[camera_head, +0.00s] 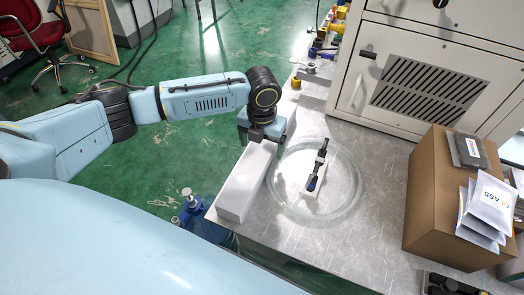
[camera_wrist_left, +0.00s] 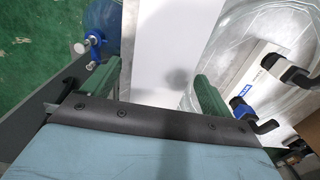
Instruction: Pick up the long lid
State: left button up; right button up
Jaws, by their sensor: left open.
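The long lid (camera_head: 245,182) is a plain white, long block-like piece lying near the left edge of the metal table. In the left wrist view the white lid (camera_wrist_left: 172,45) lies between the two green fingers. My left gripper (camera_head: 262,136) is over its far end, with the fingers mostly hidden in the head view. In the left wrist view my left gripper (camera_wrist_left: 156,72) is open, one finger to each side of the lid. I cannot tell whether the fingers touch it. My right gripper is not in view.
A clear round dish (camera_head: 355,199) with a black-and-blue tool (camera_head: 316,172) on a white plate stands right beside the lid. A cardboard box (camera_head: 425,215) with packets is at the right. A white machine (camera_head: 370,105) stands behind. A blue clamp-like item (camera_head: 190,207) is at the table's left edge.

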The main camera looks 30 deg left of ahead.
pick_arm(q)
jog(key=c, duration=1.1)
